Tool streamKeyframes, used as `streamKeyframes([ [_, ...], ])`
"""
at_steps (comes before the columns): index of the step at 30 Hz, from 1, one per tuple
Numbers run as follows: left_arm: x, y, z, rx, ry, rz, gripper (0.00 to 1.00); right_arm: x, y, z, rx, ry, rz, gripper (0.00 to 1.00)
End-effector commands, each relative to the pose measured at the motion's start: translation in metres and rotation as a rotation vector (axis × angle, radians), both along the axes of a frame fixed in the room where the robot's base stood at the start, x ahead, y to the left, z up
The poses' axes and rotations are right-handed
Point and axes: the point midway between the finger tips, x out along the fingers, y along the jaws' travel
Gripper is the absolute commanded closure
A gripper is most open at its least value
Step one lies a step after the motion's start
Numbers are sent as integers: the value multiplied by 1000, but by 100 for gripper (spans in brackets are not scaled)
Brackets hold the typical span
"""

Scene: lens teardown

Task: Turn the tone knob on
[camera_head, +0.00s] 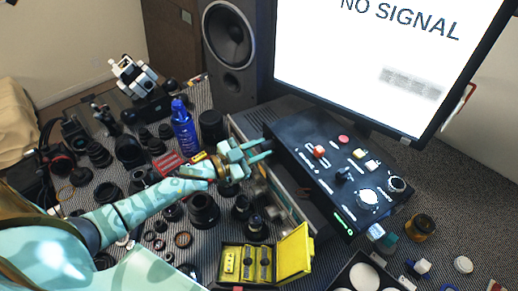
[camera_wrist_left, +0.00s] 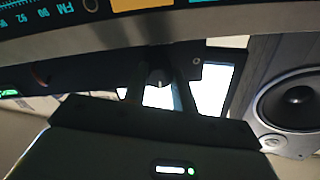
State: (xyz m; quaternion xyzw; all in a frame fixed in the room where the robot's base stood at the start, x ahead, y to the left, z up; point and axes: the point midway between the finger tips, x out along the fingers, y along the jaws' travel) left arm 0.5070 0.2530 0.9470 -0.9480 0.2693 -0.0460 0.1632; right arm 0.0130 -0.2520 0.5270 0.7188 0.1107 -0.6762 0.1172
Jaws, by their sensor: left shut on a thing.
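My left gripper (camera_head: 268,149) reaches in from the left, its two pale fingers pointing right at the near left end of the black control box. In the left wrist view, the fingers (camera_wrist_left: 159,80) are shut on a small dark knob (camera_wrist_left: 160,72) with a light mark on it. This knob sits by the silver edge of a radio receiver (camera_wrist_left: 150,28), whose FM dial appears upside down. I cannot read a tone label. In the head view the receiver's front (camera_head: 280,189) shows under the black box, but the gripped knob is hidden. My right gripper is out of view.
The black control box (camera_head: 290,131) carries several coloured knobs and buttons. A speaker (camera_head: 235,50) and a monitor (camera_head: 380,60) stand behind. Lenses, a blue bottle (camera_head: 184,130) and an open yellow case (camera_head: 293,256) crowd the desk around my left arm.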

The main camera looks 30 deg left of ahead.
Motion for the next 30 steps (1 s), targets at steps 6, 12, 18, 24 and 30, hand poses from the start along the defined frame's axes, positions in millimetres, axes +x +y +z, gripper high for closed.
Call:
streamKeyframes([
  [6, 0, 0, 0, 130, -81, -1, 96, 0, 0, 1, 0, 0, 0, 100],
  [12, 0, 0, 0, 288, -180, -1, 96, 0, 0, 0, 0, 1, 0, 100],
  [18, 0, -1, 0, 450, -280, -1, 96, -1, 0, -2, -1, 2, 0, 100],
  [24, 0, -1, -1, 596, -371, -1, 96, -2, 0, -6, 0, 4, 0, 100],
  [30, 0, -1, -1, 713, -442, -1, 96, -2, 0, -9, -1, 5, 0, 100],
])
